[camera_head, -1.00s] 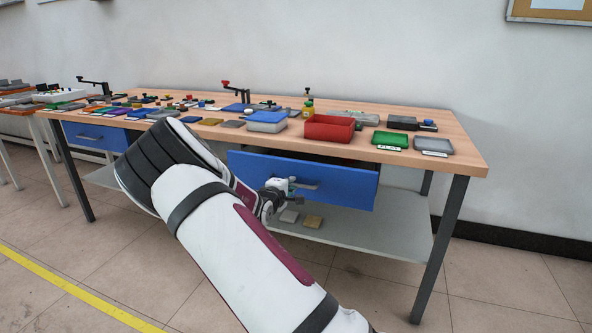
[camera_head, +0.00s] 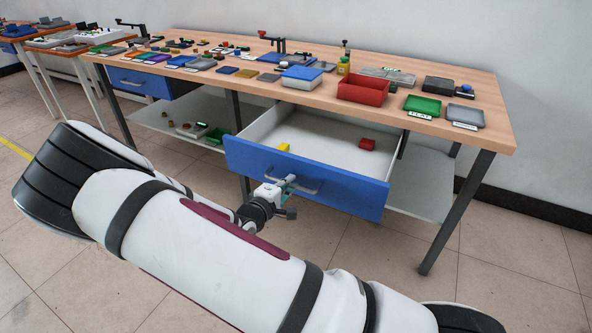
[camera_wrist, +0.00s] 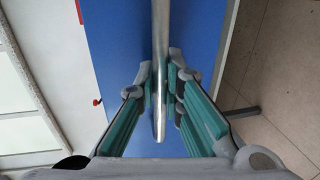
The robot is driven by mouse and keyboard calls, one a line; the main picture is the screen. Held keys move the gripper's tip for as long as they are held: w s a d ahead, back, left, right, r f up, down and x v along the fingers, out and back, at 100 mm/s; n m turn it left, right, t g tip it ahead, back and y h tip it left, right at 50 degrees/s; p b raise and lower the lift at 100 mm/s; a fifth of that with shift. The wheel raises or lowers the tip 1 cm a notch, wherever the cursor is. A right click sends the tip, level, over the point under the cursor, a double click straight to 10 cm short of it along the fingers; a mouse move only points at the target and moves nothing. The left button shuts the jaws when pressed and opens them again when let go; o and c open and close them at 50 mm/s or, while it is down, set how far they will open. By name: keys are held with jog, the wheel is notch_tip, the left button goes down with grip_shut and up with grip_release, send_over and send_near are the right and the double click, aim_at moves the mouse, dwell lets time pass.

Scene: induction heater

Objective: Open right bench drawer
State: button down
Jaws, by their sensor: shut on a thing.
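The right bench drawer (camera_head: 330,180) has a blue front and a pale inside. It stands pulled well out from under the wooden bench top. A small yellow thing (camera_head: 284,148) and a small red block (camera_head: 367,144) lie inside it. My gripper (camera_head: 288,185) is at the left part of the drawer's metal handle (camera_head: 305,187). In the wrist view, my gripper's teal-padded fingers (camera_wrist: 160,88) are closed on both sides of the handle bar (camera_wrist: 160,40), with the blue drawer front (camera_wrist: 120,45) behind it.
The bench top (camera_head: 480,95) carries a red bin (camera_head: 363,89), a green tray (camera_head: 422,105) and a grey tray (camera_head: 465,115). The left drawer (camera_head: 138,82) is shut. A dark bench leg (camera_head: 458,210) stands at the right. Floor in front is bare.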

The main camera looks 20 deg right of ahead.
jog(key=shift+s+a, duration=0.4)
jog(key=shift+a, duration=0.1)
jog(key=c, duration=1.7)
grip_release()
jog(key=v, duration=1.2)
jog(key=shift+f, duration=0.1)
jog(key=shift+w, duration=0.1)
